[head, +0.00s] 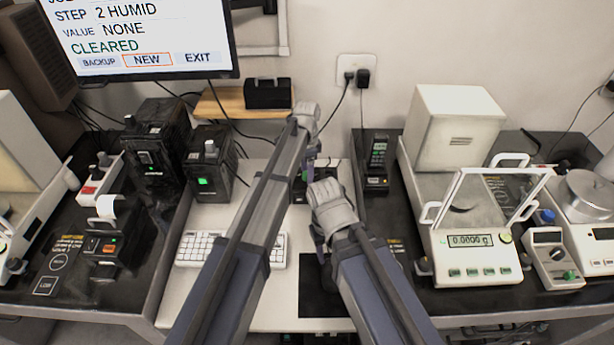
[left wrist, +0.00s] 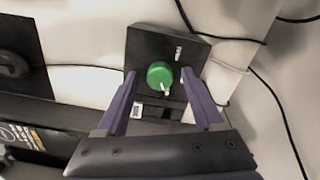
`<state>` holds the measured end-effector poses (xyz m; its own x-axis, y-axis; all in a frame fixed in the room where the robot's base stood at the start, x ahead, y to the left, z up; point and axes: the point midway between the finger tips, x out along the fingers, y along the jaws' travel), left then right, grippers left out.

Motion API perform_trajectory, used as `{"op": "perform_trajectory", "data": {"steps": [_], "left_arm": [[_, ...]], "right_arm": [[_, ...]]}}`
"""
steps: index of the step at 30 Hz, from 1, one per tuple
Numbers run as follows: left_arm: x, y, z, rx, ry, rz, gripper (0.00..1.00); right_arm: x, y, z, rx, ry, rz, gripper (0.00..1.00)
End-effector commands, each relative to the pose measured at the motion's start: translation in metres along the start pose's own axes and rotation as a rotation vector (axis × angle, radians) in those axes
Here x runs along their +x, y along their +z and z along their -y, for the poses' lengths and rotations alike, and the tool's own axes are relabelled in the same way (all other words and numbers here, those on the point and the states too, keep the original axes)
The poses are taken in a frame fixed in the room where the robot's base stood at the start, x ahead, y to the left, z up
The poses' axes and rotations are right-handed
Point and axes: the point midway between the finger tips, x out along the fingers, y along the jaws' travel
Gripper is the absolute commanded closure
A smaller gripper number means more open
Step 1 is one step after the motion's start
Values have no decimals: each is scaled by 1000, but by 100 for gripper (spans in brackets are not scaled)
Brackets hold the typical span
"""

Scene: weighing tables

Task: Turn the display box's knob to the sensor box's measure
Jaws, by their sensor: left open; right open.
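A black box (left wrist: 196,47) with a round green knob (left wrist: 160,76) shows in the left wrist view; I take it as the display box. The knob's white pointer is toward the bottom, slightly right. My left gripper (left wrist: 160,88) is open, with one purple finger on each side of the knob; I cannot tell whether they touch it. In the head view my left gripper (head: 309,170) is over the back of the white middle table and mostly hides the box. My right gripper (head: 322,248) is open, lower and nearer. I cannot tell which item is the sensor box.
A monitor (head: 140,38) reads "STEP 2 HUMID", "VALUE NONE", "CLEARED". A black box (head: 268,93) sits on a wooden shelf (head: 222,105). A keyboard (head: 200,249) lies on the middle table. A balance (head: 470,240) and a meter with a green knob (head: 551,258) stand right; dark devices (head: 158,140) stand left.

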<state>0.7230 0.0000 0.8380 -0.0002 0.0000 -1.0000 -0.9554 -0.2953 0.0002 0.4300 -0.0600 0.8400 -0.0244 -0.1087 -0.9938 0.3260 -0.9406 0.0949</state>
Motion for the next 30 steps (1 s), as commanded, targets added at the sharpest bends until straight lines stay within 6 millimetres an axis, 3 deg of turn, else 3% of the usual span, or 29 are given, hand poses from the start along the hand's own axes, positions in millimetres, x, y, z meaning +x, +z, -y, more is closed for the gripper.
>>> {"op": "perform_trajectory", "data": {"steps": [6, 24, 30], "left_arm": [[-1, 0, 0, 0, 0, 0, 31], [0, 0, 0, 0, 0, 0, 98], [0, 0, 0, 0, 0, 0, 100]], "right_arm": [[-1, 0, 0, 0, 0, 0, 50], [0, 0, 0, 0, 0, 0, 50], [0, 0, 0, 0, 0, 0, 50]]}}
